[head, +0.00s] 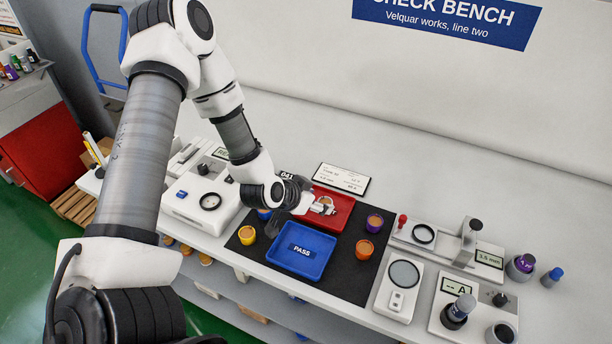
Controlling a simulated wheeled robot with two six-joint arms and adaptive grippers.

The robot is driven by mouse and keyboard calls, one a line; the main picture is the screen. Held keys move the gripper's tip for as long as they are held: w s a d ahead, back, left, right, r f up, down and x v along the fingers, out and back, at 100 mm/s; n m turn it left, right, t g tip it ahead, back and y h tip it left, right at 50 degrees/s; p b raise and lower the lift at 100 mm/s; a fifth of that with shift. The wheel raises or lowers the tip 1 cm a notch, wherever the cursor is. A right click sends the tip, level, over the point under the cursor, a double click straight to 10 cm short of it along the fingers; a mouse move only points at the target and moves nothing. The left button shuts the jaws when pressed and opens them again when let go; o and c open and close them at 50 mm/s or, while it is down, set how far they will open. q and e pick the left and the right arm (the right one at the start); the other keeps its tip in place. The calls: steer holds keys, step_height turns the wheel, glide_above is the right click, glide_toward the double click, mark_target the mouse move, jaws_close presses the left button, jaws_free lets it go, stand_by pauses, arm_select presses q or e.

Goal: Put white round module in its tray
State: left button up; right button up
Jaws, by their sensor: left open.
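A round module with a tan top and what looks like a pale body (327,201) is in the red tray (343,216), partly hidden by my left gripper. My left gripper (320,207) is open, with its fingertips at this module; I cannot tell whether they touch it. The blue tray (301,251), marked PASS, lies in front of the red one and its floor is empty. My right gripper is not in view.
Gauges (402,276) stand to the right, a white instrument (205,203) to the left.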

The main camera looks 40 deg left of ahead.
arm_select(q)
steer(key=p+v, duration=0.2)
steer(key=v, duration=0.5)
steer(key=shift+s+r, duration=0.15)
steer(key=shift+s, duration=0.1)
